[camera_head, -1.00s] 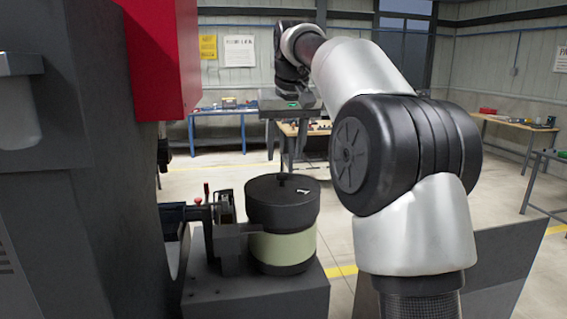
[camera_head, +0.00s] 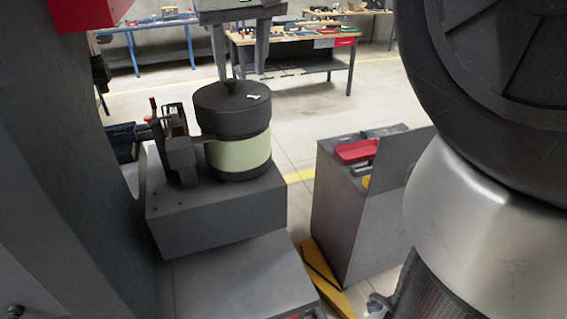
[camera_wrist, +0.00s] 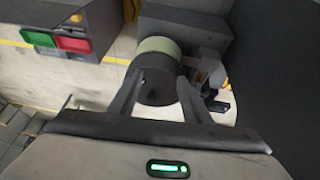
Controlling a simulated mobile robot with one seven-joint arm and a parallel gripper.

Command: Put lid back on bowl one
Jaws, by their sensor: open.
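The bowl (camera_head: 240,153) is a round feeder with a pale green band, standing upright on a grey block. A dark round lid (camera_head: 228,116) with a small knob (camera_head: 231,87) and a white mark sits level on top of it. In the wrist view, the lid (camera_wrist: 158,89) lies between the fingers, with the pale bowl band (camera_wrist: 160,45) beyond it. My gripper (camera_head: 241,76) is open, its two fingers pointing down near the knob. In the wrist view, my gripper (camera_wrist: 159,78) holds nothing. I cannot tell whether a finger touches the knob.
A feeder mechanism (camera_head: 176,150) adjoins the bowl's left side, beside a large dark machine (camera_head: 50,150). A grey cabinet with a red tray (camera_head: 358,150) stands to the right. A workbench (camera_head: 290,55) is farther back. Open floor lies between.

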